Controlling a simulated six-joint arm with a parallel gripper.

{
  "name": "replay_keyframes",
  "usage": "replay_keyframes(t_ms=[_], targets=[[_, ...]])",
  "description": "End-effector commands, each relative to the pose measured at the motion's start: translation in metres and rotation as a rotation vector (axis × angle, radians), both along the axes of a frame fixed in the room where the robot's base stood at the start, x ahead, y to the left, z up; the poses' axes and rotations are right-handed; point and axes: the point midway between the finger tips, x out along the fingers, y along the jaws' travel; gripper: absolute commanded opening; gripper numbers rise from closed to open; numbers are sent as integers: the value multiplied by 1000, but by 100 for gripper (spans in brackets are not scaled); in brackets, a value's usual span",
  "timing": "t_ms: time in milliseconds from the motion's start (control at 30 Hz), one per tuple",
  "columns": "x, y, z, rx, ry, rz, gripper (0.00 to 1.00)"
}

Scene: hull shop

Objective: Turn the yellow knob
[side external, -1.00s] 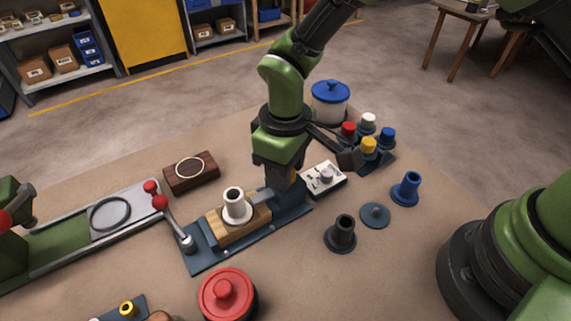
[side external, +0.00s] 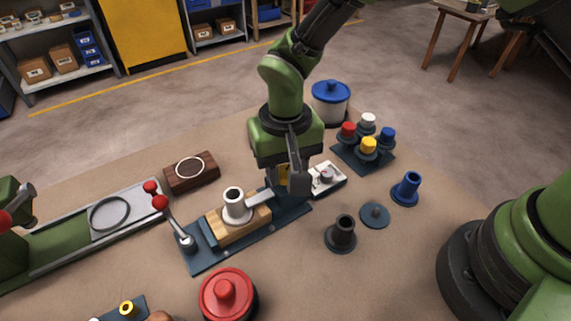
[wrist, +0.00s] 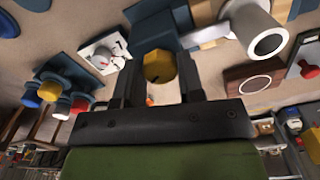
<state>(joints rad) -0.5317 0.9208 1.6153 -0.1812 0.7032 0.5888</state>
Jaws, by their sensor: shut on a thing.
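The yellow knob (wrist: 158,67) sits between the two fingers of my gripper (wrist: 158,88) in the wrist view, its faceted face showing. My gripper is shut on it. In the side view, a little of the yellow knob (side external: 283,173) shows beside the near finger of my gripper (side external: 287,182); the rest is hidden. The knob is by the dark blue block at the right end of the blue fixture (side external: 235,242). Which way the knob points cannot be told.
A white panel with a grey dial (side external: 326,179) stands close to the right of my gripper. Beyond it is a dark rack (side external: 345,155) of coloured knobs, one yellow. A white flanged piece (side external: 235,203) sits on the fixture's wooden block. A black flanged piece (side external: 342,233) stands in front.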

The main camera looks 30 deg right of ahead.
Motion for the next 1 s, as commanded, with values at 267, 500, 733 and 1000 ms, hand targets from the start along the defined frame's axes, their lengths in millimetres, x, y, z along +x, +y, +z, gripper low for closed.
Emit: replay_keyframes(t_ms=[267,500,733,1000], targets=[[0,0,0,0,-1,-38,12],[0,0,0,0,0,-41,12],[0,0,0,0,0,-40,61],[0,0,1,0,-1,-38,61]])
